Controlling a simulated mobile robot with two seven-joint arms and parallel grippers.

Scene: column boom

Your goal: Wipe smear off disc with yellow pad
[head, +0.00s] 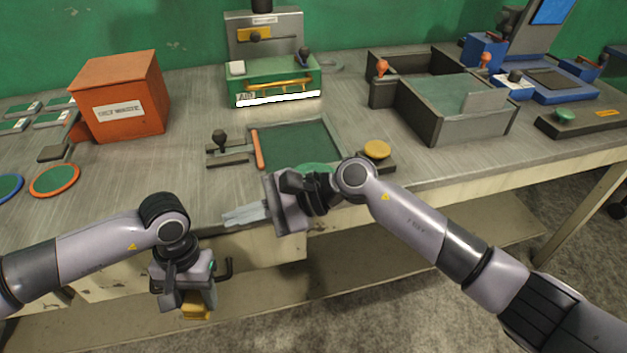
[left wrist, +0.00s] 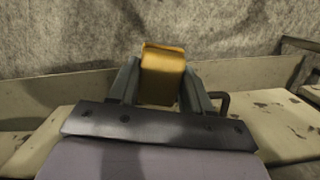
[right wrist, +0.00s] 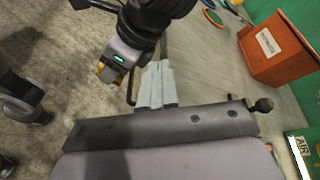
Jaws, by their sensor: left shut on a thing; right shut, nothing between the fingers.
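The yellow pad (head: 196,313) is held in my left gripper (head: 190,298), which hangs low in front of the bench's front edge. In the left wrist view the pad (left wrist: 162,75) sits between the two fingers. My right gripper (head: 244,215) is shut and empty, its fingers pointing left over the front edge of the bench; in the right wrist view its fingers (right wrist: 156,85) are together. A green disc (head: 316,168) lies partly hidden behind my right wrist. An orange-rimmed disc (head: 55,180) and a blue-rimmed disc (head: 8,187) lie at the left. I can make out no smear.
An orange box (head: 121,98) stands at the back left. A small hook (head: 228,268) is on the bench front beside my left gripper.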

